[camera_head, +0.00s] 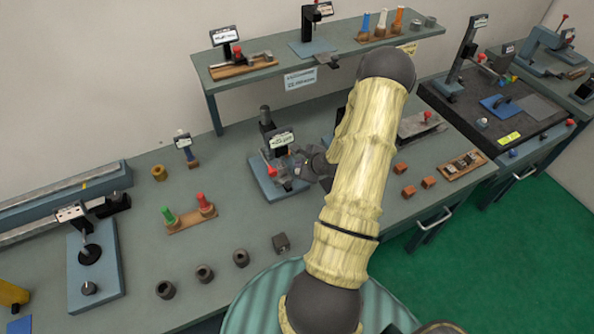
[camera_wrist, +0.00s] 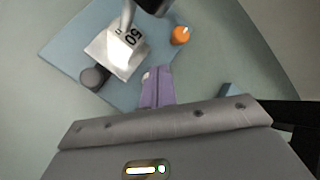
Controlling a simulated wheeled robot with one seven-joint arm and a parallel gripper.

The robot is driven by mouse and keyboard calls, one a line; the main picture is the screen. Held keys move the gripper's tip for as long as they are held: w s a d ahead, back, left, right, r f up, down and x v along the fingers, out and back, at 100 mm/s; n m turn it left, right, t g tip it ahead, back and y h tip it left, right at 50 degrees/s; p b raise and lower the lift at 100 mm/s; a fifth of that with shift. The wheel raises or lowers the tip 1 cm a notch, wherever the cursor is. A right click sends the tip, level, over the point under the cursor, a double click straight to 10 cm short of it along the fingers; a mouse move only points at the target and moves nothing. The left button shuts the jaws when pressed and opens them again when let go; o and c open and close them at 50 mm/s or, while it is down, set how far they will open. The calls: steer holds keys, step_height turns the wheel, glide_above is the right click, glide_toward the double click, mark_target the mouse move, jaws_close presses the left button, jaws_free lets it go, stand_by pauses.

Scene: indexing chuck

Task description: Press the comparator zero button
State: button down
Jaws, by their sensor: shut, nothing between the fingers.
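A gauge stand that looks like the comparator stands in the middle of the bench on a blue base (camera_head: 262,183), with a dark post and a white-faced display (camera_head: 281,140). In the wrist view its blue base (camera_wrist: 62,50) carries a pale block marked 50 (camera_wrist: 118,52), a dark round piece (camera_wrist: 94,78) and an orange round button (camera_wrist: 181,35). I cannot read a zero label on the button. My gripper (camera_wrist: 156,76) is shut and empty, its purple fingers over the base, below the block and apart from the button. In the head view my wrist partly hides the stand's right side.
A raised shelf (camera_head: 300,72) with gauges stands behind. Red and green pegs (camera_head: 187,217) are on a wooden strip to the left, with several dark collars (camera_head: 204,274) in front. Small brown blocks (camera_head: 409,192) lie to the right. The bench left of the stand has free room.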

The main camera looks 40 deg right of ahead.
steer(key=shift+f, duration=0.1)
stand_by(0.4)
steer(key=shift+f, duration=0.3)
steer(key=shift+f, duration=0.5)
stand_by(0.9)
steer(key=shift+r+p, duration=0.75)
steer(key=shift+r, duration=0.15)
step_height(320, 180, up, 5)
steer(key=p, duration=0.4)
steer(key=shift+p, duration=0.35)
stand_by(0.7)
